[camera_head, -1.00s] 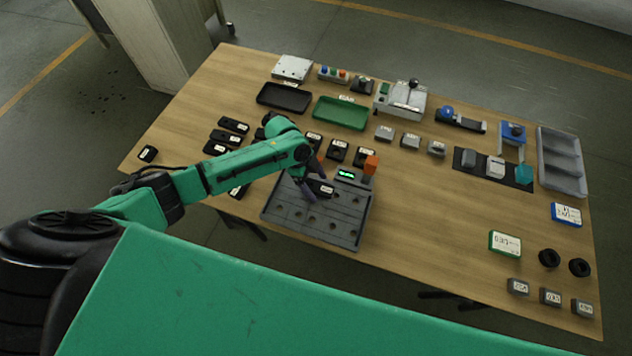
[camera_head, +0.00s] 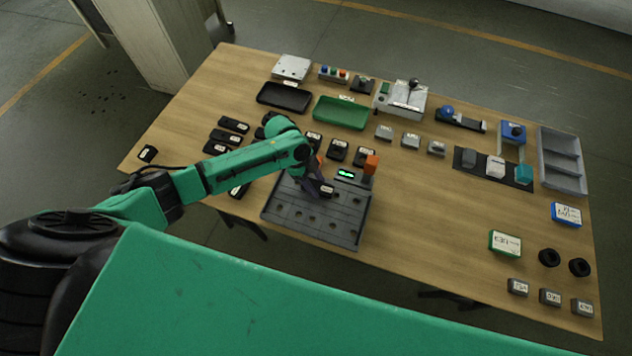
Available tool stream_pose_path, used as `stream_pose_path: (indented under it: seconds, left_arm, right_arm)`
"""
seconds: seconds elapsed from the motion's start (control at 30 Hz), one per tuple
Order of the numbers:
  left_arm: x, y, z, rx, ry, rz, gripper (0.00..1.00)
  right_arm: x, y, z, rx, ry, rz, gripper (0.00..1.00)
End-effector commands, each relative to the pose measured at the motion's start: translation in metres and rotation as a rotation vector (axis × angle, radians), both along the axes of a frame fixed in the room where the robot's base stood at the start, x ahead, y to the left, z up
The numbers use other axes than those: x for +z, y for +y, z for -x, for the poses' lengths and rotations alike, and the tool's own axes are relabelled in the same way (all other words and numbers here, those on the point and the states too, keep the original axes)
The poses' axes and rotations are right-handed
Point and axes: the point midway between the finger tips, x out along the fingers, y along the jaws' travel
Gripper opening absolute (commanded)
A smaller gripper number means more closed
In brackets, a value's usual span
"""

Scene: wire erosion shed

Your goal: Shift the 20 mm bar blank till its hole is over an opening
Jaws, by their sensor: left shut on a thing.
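My left gripper (camera_head: 322,190) is over the upper middle of the dark grey plate (camera_head: 290,233), which has several round openings. It is shut on a small dark bar blank (camera_head: 327,190) with a white label. The gripper and arm partly hide the blank. The blank's hole cannot be made out, and I cannot tell whether it lies over an opening. My right gripper is not in view.
A small display with green digits (camera_head: 346,174) and an orange-topped post (camera_head: 371,165) stand at the plate's back edge. Dark labelled blocks (camera_head: 338,149) lie behind it. A green tray (camera_head: 341,112) and black tray (camera_head: 284,97) are farther back.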

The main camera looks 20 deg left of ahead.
Motion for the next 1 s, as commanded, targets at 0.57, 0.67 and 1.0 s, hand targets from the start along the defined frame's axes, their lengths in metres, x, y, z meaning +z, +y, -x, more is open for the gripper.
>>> stream_pose_path:
  seconds: [0.57, 0.67, 1.0]
  left_arm:
    - [0.0006, 0.0, -0.0007, 0.001, -0.002, 0.0, 0.0]
    - [0.0006, 0.0, -0.0007, 0.001, -0.002, 0.0, 0.0]
    - [0.0017, -0.0063, 0.0019, 0.003, -0.001, 0.002, 0.0]
  right_arm:
    - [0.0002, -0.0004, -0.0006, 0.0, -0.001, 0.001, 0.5]
    - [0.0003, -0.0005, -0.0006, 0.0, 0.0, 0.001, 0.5]
    - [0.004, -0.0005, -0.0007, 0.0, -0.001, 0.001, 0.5]
